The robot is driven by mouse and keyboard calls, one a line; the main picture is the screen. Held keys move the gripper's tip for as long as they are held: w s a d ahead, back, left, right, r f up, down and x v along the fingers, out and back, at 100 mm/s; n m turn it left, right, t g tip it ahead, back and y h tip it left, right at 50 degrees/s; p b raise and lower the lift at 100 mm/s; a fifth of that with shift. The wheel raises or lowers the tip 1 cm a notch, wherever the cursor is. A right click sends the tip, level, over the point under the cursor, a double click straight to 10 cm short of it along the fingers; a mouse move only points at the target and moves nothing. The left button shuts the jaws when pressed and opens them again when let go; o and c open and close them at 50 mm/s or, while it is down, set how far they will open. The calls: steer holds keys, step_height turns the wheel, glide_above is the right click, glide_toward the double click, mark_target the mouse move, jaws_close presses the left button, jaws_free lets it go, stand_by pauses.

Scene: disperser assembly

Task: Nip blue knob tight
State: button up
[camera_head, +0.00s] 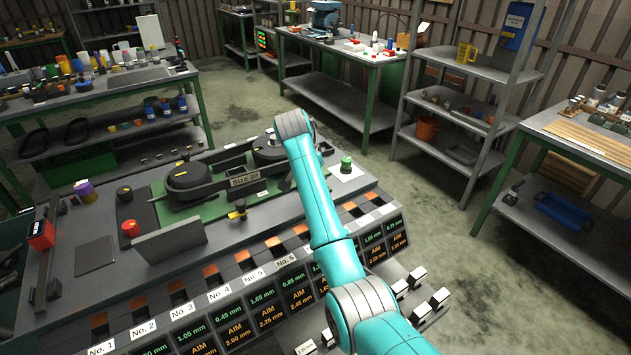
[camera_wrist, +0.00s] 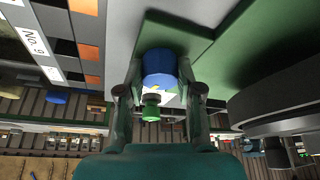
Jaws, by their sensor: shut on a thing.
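The blue knob (camera_wrist: 160,66) shows in the wrist view between the two fingers of my gripper (camera_wrist: 160,88). The fingers are shut on it, one on each side. The knob stands against a green plate (camera_wrist: 185,35) on the bench. Its far side is hidden. In the head view, my arm covers both the knob and my gripper.
A green-capped item (camera_wrist: 151,111) shows just past the knob, and also in the head view (camera_head: 346,163). A large dark round part (camera_wrist: 280,97) is close at the right. A row of numbered slots with displays (camera_head: 225,312) runs along the bench front.

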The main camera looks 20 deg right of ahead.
steer(key=shift+a+m+g+h, duration=0.1)
steer(key=shift+m+g+h, duration=0.35)
steer(key=shift+m, duration=1.15)
steer(key=shift+f, duration=0.1)
steer(key=o, duration=1.2)
steer(key=shift+c, duration=0.2)
steer(key=v, duration=0.7)
steer(key=shift+r, duration=0.3)
steer(key=shift+w, duration=0.1)
